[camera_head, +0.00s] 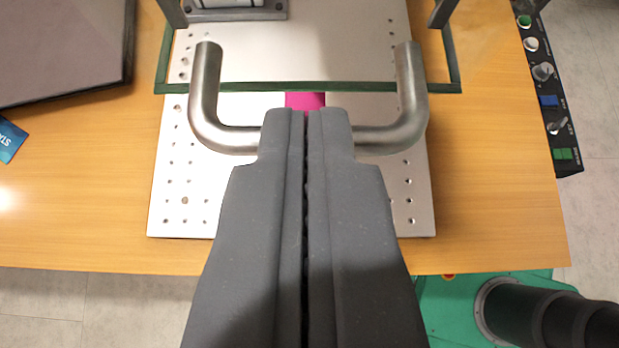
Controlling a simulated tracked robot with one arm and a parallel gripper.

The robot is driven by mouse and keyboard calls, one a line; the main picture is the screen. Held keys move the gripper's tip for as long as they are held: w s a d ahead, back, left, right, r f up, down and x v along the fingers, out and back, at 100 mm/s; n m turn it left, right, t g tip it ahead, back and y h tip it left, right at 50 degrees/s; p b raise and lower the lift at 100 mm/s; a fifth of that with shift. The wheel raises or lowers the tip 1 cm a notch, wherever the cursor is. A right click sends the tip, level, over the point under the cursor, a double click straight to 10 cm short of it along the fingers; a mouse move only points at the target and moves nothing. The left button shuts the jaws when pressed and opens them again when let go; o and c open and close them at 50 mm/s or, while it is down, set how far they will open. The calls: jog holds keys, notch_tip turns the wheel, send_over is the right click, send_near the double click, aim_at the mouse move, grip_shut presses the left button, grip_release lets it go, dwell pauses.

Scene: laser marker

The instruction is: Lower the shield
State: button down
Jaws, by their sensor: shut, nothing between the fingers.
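The shield shows as a clear pane with a dark green edge (365,87) across the top of the view. Its bent metal handle (410,95) spans the middle, with one arm on each side. My gripper (307,113) is shut and empty, its fingertips overlapping the middle of the handle's bar and hiding it. I cannot tell whether the fingers touch the bar or only lie above it. A pink piece (305,99) shows just beyond the fingertips, partly hidden. How high the shield stands is not clear from this view.
A perforated metal plate (180,210) lies on the wooden table (495,190). A control panel with buttons and knobs (548,85) runs along the right edge. A dark grey laptop-like slab (60,45) and a blue card (10,140) are at left.

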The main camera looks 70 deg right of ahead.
notch_tip(320, 180, down, 17)
jog(key=b, duration=1.4)
jog(key=shift+s+d, duration=0.1)
jog(key=w+d+r+v, duration=0.1)
jog(key=d+r+v, duration=0.1)
jog(key=v, duration=1.1)
jog(key=d+r+n+t+y+p, duration=0.1)
jog(key=d+r+n+t+y, duration=0.15)
jog(key=r, duration=0.85)
jog(key=d+r+n+t+y+p, duration=0.15)
jog(key=r+n, duration=0.25)
jog(key=r, duration=0.7)
jog(key=s+d+r+n+t+y+p, duration=0.1)
jog(key=s+r+n+t+y, duration=0.2)
jog(key=r, duration=0.7)
jog(key=s+d+r+n+t+y, duration=0.2)
jog(key=s+r+n+t, duration=0.3)
jog(key=r, duration=0.6)
jog(key=s+y, duration=0.1)
jog(key=s, duration=0.1)
jog(key=shift+s+r+p, duration=0.2)
jog(key=shift+s+p, duration=0.2)
